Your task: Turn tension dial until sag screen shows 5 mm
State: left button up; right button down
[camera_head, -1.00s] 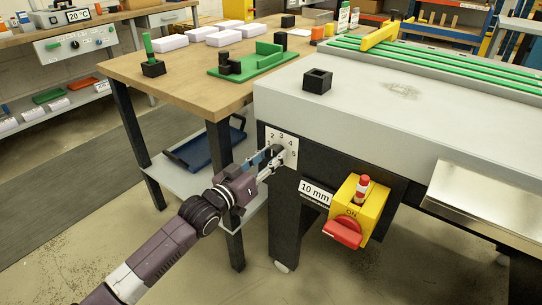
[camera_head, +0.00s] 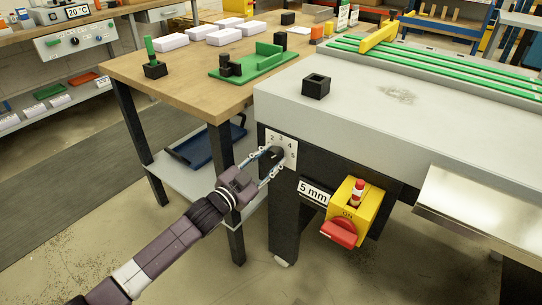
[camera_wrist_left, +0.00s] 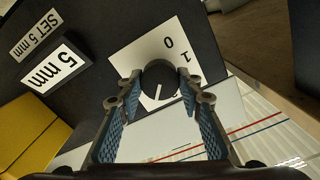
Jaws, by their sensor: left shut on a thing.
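The tension dial (camera_head: 274,153) is a black round knob on a white numbered plate (camera_head: 291,148), on the dark front of the grey machine. In the left wrist view the dial (camera_wrist_left: 158,74) shows a white pointer line, with 0 and 1 upside down on the plate. My left gripper (camera_head: 271,159) is shut on the dial, one finger on each side. The sag screen (camera_head: 313,192) reads 5 mm; it also shows upside down in the left wrist view (camera_wrist_left: 54,68). A label (camera_wrist_left: 36,35) beside it reads SET 5 mm. My right gripper is not in view.
A yellow switch box (camera_head: 355,205) with a red knob (camera_head: 339,233) sticks out right of the screen. A wooden table (camera_head: 185,95) with a green fixture (camera_head: 258,62) stands behind left. A blue tray (camera_head: 208,147) lies on its lower shelf. The floor at left is clear.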

pick_arm(q)
jog(key=shift+m, duration=0.3)
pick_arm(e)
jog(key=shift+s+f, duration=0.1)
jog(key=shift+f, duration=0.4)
pick_arm(q)
jog(key=o, duration=1.2)
jog(key=shift+c, duration=0.2)
jog(key=shift+s+a, duration=0.1)
jog(key=shift+s, duration=0.05)
jog(key=v, duration=1.1)
jog(key=shift+s+a, duration=0.2)
jog(key=shift+s, duration=0.1)
jog(key=shift+f, duration=0.1)
